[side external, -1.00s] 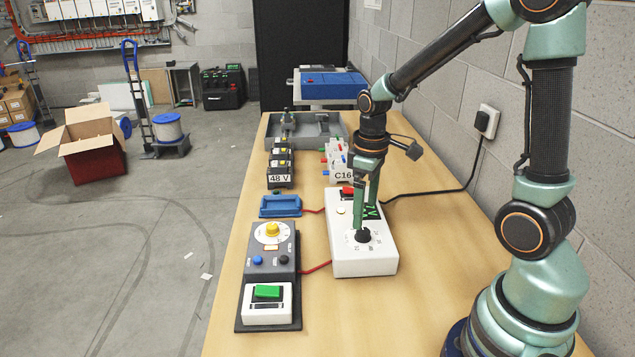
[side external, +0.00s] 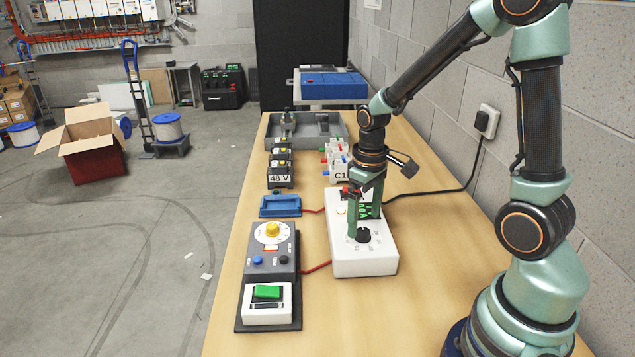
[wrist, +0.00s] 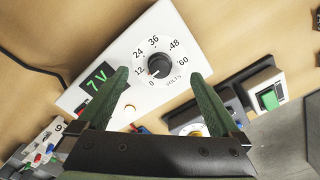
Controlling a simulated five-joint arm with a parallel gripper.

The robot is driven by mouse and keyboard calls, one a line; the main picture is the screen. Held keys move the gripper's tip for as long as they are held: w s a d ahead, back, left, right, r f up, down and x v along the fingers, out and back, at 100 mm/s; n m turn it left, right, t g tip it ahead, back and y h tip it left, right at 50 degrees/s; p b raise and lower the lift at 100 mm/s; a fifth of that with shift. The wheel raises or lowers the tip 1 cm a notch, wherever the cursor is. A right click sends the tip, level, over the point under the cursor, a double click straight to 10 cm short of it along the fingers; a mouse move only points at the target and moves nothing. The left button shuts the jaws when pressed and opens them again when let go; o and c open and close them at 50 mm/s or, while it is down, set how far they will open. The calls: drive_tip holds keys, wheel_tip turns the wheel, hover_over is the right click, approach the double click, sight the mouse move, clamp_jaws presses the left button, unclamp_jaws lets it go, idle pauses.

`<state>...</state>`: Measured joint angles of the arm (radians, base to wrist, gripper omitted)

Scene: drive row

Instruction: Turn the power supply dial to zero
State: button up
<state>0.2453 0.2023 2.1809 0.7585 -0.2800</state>
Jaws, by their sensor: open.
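The white power supply (side external: 375,264) stands on the bench with a black dial (side external: 363,235) on its top. In the wrist view the dial (wrist: 159,65) sits inside a printed scale from 0 to 60 volts, and the green display (wrist: 97,88) reads 7 V. A small white mark shows on the dial's lower left, between the 0 and 12 side of the scale. My gripper (side external: 364,226) is open above the supply, fingers pointing down. In the wrist view my gripper (wrist: 158,73) has one finger on each side of the dial; contact is not visible.
A grey control box with a yellow knob (side external: 272,229) and a green switch (side external: 267,291) stand to the left. Red leads run to the supply. Terminal blocks (side external: 281,170) and a grey tray (side external: 325,126) lie farther back. The bench front is clear.

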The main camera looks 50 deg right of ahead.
sight(364, 231)
idle(0.4)
drive_tip(key=shift+f, duration=1.2)
drive_tip(key=c, duration=1.5)
drive_tip(key=n, duration=0.3)
drive_tip(key=shift+n, duration=0.4)
drive_tip(key=o, duration=0.6)
drive_tip(key=shift+n, duration=0.5)
drive_tip(key=o, duration=0.9)
drive_tip(key=shift+r, duration=3.55)
